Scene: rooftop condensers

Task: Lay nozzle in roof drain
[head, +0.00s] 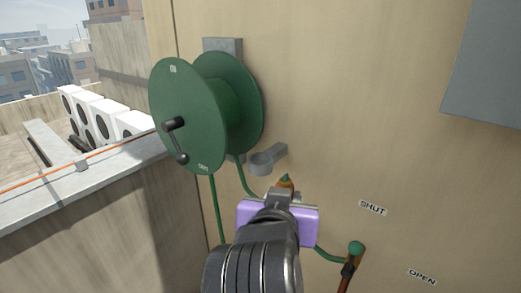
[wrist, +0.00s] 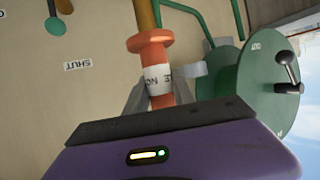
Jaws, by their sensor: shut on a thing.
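The nozzle is orange with a white lettered band (wrist: 154,78) in the wrist view. My gripper (wrist: 158,98) is shut on it, with a grey finger on either side. In the head view only a small orange tip of the nozzle (head: 286,183) shows above my gripper (head: 281,196); my wrist hides the rest. The nozzle is in front of the beige wall, just below and right of a grey ring holder (head: 262,163). I cannot tell if the nozzle touches anything else. No roof drain is visible in either view.
A green hose reel (head: 192,110) with a black crank is on the wall, its green hose hanging down. A green-topped valve (head: 356,248) stands at lower right near SHUT (head: 373,208) and OPEN (head: 422,277) labels. A concrete parapet (head: 95,185) lies left.

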